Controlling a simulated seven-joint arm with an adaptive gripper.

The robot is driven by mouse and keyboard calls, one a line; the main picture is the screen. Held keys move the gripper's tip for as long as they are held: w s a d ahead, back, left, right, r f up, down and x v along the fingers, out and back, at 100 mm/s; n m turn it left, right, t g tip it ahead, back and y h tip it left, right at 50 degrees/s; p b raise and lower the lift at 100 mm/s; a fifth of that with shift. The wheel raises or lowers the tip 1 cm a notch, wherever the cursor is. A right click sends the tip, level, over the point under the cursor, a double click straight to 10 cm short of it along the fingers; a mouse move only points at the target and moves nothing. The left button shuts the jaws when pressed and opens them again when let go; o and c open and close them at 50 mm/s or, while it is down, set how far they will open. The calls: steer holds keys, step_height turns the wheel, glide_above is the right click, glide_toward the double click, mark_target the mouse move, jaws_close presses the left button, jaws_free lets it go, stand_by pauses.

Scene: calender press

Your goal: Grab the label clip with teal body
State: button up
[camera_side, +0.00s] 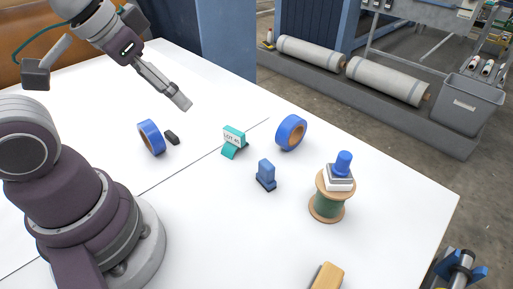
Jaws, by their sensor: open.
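The label clip with the teal body (229,151) stands on the white table near the middle of the view. Its upper part holds a white label with dark lettering that seems to start with "LOT". My gripper (180,101) is above the table, to the upper left of the clip and apart from it. It is open, and nothing shows between its fingers. The fingers overlap from this side, so the gap between them is hard to see.
Blue tape rolls stand left (150,137) and right (291,132) of the clip. A small black object (172,138) lies by the left roll. A blue upright object (266,175) stands nearer. A green spool (327,206) carries a blue-topped piece. A wooden block (327,277) lies at the front edge.

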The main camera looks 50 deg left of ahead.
steer(key=shift+c, duration=0.2)
steer(key=m+g, duration=0.6)
steer(key=m, duration=1)
glide_above(234, 130)
steer(key=f, duration=0.9)
steer(key=shift+w+a+f, duration=0.1)
steer(key=shift+w+f, duration=0.05)
steer(key=shift+w, duration=0.1)
steer(key=f, duration=1)
steer(key=shift+s, duration=0.3)
jaws_close()
